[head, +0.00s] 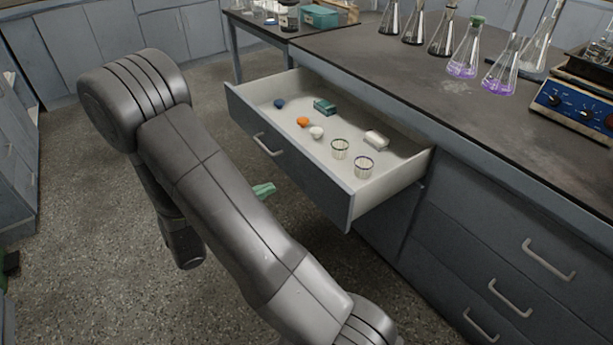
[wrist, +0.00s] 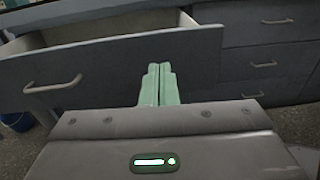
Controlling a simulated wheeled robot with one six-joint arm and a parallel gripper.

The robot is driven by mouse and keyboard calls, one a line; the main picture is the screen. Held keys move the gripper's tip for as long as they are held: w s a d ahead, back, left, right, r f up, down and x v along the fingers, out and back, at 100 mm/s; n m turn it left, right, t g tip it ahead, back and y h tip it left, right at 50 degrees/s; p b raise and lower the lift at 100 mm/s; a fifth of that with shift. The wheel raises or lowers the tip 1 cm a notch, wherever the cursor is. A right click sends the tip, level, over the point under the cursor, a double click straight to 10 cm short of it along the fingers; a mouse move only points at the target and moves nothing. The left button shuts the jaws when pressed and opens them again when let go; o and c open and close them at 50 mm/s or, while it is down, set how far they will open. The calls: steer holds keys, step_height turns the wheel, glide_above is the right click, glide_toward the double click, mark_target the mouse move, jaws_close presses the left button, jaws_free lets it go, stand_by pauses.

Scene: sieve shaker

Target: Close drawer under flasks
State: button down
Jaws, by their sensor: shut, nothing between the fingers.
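The drawer (head: 305,163) under the flask bench is pulled well out in the head view. It holds small glass beakers, caps and other small items. Its grey front (wrist: 110,70) and handle (wrist: 52,85) fill the upper left of the wrist view. Several flasks (head: 464,52) stand on the bench top, some with purple liquid. In the wrist view the green fingers (wrist: 159,85) are shut together and empty, pointing at the front's right part. I cannot tell whether they touch it.
Shut drawers with handles (head: 548,260) lie to the right of the open one. A blue device (head: 575,105) stands on the bench (head: 440,95). A side table (head: 275,30) with a teal box is at the back. The speckled floor (head: 85,235) at left is clear.

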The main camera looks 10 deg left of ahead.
mark_target(314, 166)
steer(key=shift+n+t+y, duration=0.3)
steer(key=shift+n+t, duration=0.2)
steer(key=shift+t, duration=0.1)
steer(key=b+x, duration=0.1)
steer(key=x, duration=0.7)
steer(key=a+f+b+x, duration=0.1)
steer(key=x, duration=0.4)
steer(key=shift+w+f+b, duration=0.1)
steer(key=shift+w+b, duration=0.2)
steer(key=shift+w, duration=0.05)
